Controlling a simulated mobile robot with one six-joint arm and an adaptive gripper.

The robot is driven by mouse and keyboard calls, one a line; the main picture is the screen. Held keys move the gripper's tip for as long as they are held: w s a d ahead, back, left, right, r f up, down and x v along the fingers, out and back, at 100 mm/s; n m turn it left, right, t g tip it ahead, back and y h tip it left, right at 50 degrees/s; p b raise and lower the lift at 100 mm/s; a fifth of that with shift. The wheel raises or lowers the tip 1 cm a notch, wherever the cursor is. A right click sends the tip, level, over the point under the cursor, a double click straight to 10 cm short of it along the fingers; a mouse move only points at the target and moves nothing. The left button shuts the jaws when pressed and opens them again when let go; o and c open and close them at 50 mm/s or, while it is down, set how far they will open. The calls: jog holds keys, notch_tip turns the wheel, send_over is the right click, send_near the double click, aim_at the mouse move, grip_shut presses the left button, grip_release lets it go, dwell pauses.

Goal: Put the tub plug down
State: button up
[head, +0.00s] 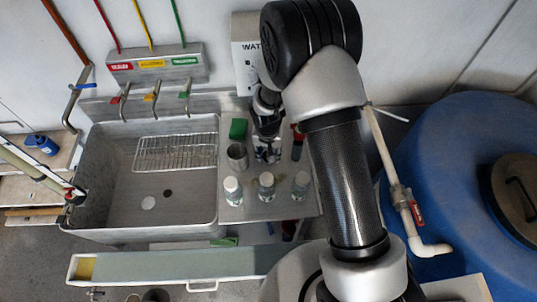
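A pale round disc (148,203), which looks like the tub plug, lies flat on the floor of the metal tub (100,150). A dark round drain hole (168,193) is just to its right, apart from it and uncovered. My gripper (267,155) points down over the metal side board (232,208) to the right of the tub, well away from the disc. My arm comes in from the lower right. The fingertips are small and dark, and I cannot tell whether they are open or hold anything.
White-capped bottles (267,186), a metal cup (236,157) and a green block (238,128) stand close around my gripper. A wire rack (176,152) spans the tub's back. A blue tank (460,150) fills the right. The tub's front floor is mostly clear.

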jog(key=shift+f, duration=0.55)
jog(key=shift+f+b, duration=0.3)
jog(key=shift+b, duration=0.05)
jog(key=o, duration=0.9)
jog(key=shift+r, duration=0.15)
